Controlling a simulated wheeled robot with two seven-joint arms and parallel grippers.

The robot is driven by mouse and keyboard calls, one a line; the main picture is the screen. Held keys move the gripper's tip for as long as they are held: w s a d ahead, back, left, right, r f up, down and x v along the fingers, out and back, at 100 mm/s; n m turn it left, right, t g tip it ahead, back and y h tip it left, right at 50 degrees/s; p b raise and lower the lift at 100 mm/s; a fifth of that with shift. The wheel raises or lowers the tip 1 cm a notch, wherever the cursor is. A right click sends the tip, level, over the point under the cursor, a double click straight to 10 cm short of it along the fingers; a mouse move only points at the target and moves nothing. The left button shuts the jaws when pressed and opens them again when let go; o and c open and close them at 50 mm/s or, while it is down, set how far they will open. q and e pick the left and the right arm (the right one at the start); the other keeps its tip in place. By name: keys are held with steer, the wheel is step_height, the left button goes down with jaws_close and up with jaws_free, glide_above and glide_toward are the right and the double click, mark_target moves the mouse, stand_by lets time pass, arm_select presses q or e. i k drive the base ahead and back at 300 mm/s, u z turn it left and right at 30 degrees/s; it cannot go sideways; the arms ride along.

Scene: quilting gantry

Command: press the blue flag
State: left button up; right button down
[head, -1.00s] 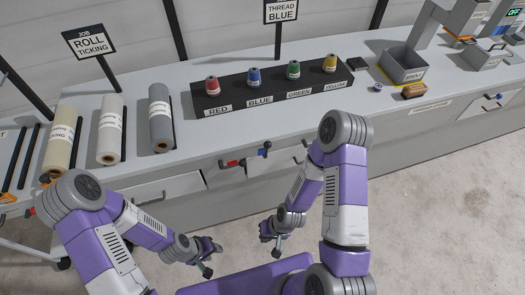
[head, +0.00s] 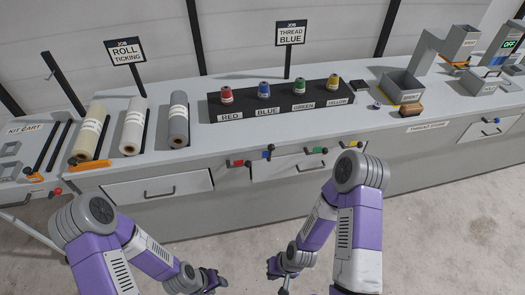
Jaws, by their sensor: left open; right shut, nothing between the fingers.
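The blue flag (head: 267,154) is a small blue tab on a dark lever at the front face of the counter, below the spool rack. It lies between the red flag (head: 237,163) and the green flag (head: 319,150). My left gripper (head: 215,282) is low in the head view, open and empty, below and left of the blue flag. My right gripper (head: 275,270) is shut and empty, below the blue flag in the picture. Both grippers are well apart from the flag. Nothing hides the flag.
A rack (head: 225,109) on the counter holds red, blue, green and yellow spools. Signs read "THREAD BLUE" (head: 290,34) and "ROLL TICKING" (head: 125,51). The yellow flag (head: 350,144) is close to my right arm. Drawers with handles line the counter front. Floor is clear before it.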

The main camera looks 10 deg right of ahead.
mark_target(266, 154)
steer(key=u, duration=0.7)
steer(key=i, duration=0.85)
steer(key=z, duration=0.85)
